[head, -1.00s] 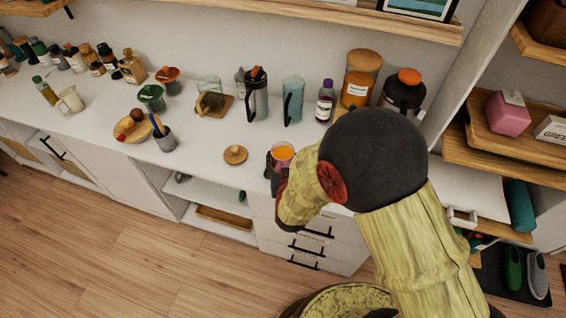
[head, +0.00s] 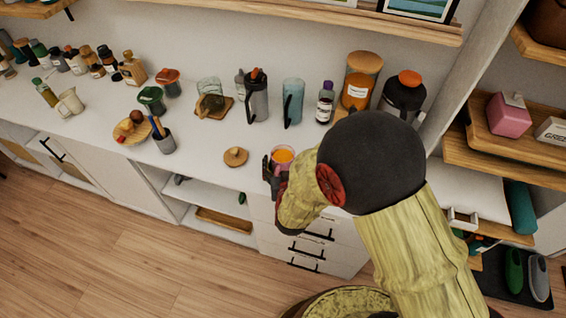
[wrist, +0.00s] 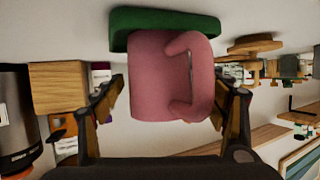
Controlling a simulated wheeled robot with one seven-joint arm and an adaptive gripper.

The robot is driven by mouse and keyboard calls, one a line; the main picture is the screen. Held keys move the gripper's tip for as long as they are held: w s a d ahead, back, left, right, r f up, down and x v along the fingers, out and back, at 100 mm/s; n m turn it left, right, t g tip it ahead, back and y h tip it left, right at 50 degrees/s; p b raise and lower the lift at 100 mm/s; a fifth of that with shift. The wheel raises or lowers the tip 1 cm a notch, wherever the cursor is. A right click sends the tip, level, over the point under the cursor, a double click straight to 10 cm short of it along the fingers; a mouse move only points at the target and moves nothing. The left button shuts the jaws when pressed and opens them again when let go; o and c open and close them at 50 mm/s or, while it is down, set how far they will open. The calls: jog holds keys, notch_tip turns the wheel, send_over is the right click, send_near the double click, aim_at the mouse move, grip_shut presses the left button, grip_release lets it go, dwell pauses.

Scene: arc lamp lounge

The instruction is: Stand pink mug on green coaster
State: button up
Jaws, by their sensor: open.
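The pink mug (head: 283,156), with something orange showing at its top, stands near the counter's front edge. In the wrist view, which is upside down, the pink mug (wrist: 158,75) has its handle to the right. Its base is against the green coaster (wrist: 124,28), so it appears upright on the coaster. The coaster cannot be made out in the head view. My gripper (wrist: 170,98) is open, with one finger on each side of the mug. A narrow gap shows at the left finger; contact at the right one is unclear.
A round wooden piece (head: 236,157) lies left of the mug. Behind are a grey flask (head: 257,100), a blue tumbler (head: 292,103), a purple-capped bottle (head: 325,104) and a wood-lidded jar (head: 358,85).

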jog(key=shift+r, duration=0.25)
jog(key=p+v, duration=0.3)
jog(key=v, duration=0.9)
notch_tip(320, 180, up, 13)
jog(key=d+g+y, duration=0.2)
jog(key=g, duration=0.2)
jog(key=s+d+r+g+h, duration=0.1)
jog(key=s+d+r+g, duration=0.1)
jog(key=s+d+r, duration=0.3)
jog(key=s+d+r+g+h, duration=0.1)
jog(key=s+d+r, duration=0.4)
jog(key=s+d, duration=0.4)
jog(key=shift+s+r+g, duration=0.2)
jog(key=shift+s+g, duration=0.2)
jog(key=shift+s, duration=0.7)
